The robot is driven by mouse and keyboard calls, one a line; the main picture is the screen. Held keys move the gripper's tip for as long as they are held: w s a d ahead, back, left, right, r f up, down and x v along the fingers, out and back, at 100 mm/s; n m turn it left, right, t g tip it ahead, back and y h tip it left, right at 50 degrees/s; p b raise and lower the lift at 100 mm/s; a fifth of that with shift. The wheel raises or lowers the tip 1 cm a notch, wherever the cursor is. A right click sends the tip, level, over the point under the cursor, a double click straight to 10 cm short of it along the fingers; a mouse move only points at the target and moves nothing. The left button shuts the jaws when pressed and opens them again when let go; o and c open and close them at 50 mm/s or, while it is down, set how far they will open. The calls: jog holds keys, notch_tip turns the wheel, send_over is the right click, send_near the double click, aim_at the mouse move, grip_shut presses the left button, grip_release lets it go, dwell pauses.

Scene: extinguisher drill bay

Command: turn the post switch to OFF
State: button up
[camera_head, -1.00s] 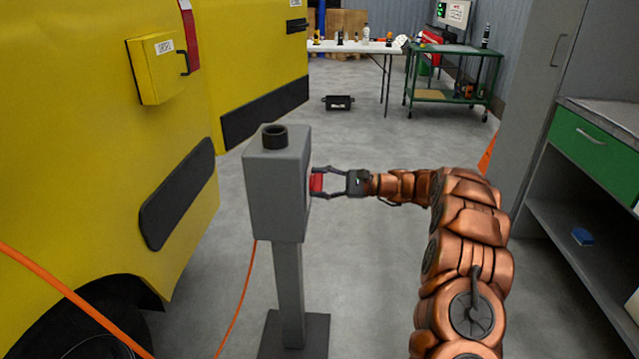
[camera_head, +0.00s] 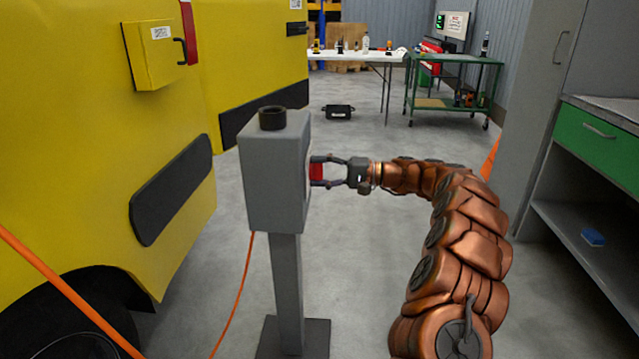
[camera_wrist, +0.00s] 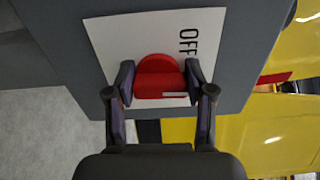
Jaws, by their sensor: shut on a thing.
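The post switch is a grey box (camera_head: 268,180) on a grey post (camera_head: 287,290), with a red knob (camera_head: 316,172) on its right side. In the wrist view the red knob (camera_wrist: 160,78) sits on a white plate (camera_wrist: 115,45) marked OFF, the letters reading sideways to the right of the knob. A pale mark shows on the knob's lower right part. My gripper (camera_head: 324,171) is shut on the knob, one finger at each side, as the wrist view also shows (camera_wrist: 160,82). The rest of the plate's markings are hidden or out of view.
A yellow vehicle (camera_head: 165,100) stands close to the left of the post. An orange cable (camera_head: 237,290) runs down from the box. A grey shelf unit with a green drawer (camera_head: 598,140) is at the right. Open floor lies behind the post.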

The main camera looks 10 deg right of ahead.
jog(key=n+b, duration=0.2)
jog(key=b, duration=0.1)
jog(key=f+n+b, duration=0.1)
jog(key=n+b, duration=0.1)
jog(key=n, duration=0.1)
jog(key=shift+a+n+b, duration=0.1)
jog(key=shift+n+b, duration=0.2)
jog(key=shift+b, duration=0.1)
jog(key=n+b, duration=0.2)
jog(key=n, duration=0.1)
jog(key=shift+b, duration=0.35)
jog(key=shift+r+n+b, duration=0.1)
jog(key=shift+n+b, duration=0.2)
jog(key=shift+n, duration=0.1)
jog(key=o, duration=1.2)
jog(key=shift+r, duration=0.1)
jog(key=shift+c, duration=0.2)
jog(key=v, duration=1.2)
